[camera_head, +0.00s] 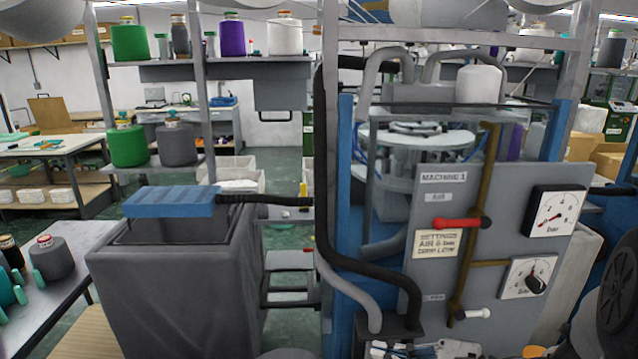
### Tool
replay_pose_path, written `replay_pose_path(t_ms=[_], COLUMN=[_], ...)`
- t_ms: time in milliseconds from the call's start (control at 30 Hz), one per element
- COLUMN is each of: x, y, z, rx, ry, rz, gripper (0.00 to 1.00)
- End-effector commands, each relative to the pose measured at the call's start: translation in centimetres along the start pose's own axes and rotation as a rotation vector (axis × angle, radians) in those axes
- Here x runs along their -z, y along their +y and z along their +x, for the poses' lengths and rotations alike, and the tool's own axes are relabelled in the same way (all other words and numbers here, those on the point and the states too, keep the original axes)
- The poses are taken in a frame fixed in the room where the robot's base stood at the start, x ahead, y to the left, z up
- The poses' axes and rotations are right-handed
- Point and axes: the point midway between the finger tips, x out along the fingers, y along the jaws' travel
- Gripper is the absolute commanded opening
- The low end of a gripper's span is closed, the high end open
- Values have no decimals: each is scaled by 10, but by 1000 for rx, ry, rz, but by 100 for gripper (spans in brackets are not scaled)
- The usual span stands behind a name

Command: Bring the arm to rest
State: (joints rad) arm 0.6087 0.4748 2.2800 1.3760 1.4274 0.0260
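My gripper does not show in the head view, and I cannot make out my arm's pose. The machine marked "MACHINE 1" has a grey panel (400,262) with a red lever (458,222) lying nearly level. A white handle (475,314) sits lower on the panel. Two dials, an upper gauge (555,211) and a lower gauge (526,277), are on its right side.
A grey bin (180,290) with a blue lid part (172,201) stands left of the machine. A black hose (270,199) runs between them. A side table (75,265) with yarn cones is at far left. Yarn shelves (225,70) stand behind. Green floor (285,230) shows between.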

Motion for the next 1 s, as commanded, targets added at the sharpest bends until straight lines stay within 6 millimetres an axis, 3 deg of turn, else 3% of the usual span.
replay_pose_path(t_ms=[33,200,300,433,567,733,1000], x=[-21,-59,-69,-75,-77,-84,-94], y=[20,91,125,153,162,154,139], z=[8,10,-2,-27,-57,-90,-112], rx=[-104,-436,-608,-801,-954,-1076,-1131], ry=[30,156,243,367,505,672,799], rz=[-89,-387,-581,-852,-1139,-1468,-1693], gripper=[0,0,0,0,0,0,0])
